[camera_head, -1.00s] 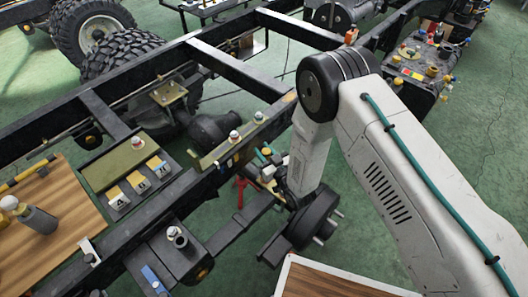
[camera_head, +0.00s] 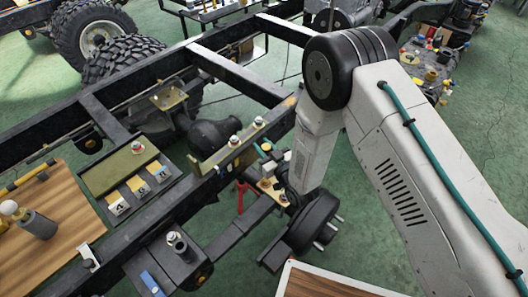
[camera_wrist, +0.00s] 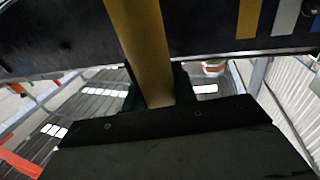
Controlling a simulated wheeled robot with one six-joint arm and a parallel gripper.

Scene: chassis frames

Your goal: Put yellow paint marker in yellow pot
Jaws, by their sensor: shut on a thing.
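In the wrist view, my gripper (camera_wrist: 158,95) is shut on a yellow cylinder, the yellow paint marker (camera_wrist: 140,40), which stands out beyond the dark jaws toward the top of the picture. Its far end is out of view. In the head view my arm's end is largely hidden, and I cannot make out the marker there. A small yellow pot-like thing (camera_head: 431,75) stands among small items on the dark box at the upper right of the head view. I cannot tell whether it is the yellow pot.
Black chassis rails (camera_head: 165,85) cross the head view. A tray with labelled yellow-and-white blocks (camera_head: 137,184) and a wooden board (camera_head: 60,250) are at left. In the wrist view, a dark surface with yellow, white and blue stripes (camera_wrist: 249,18) lies behind the marker.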

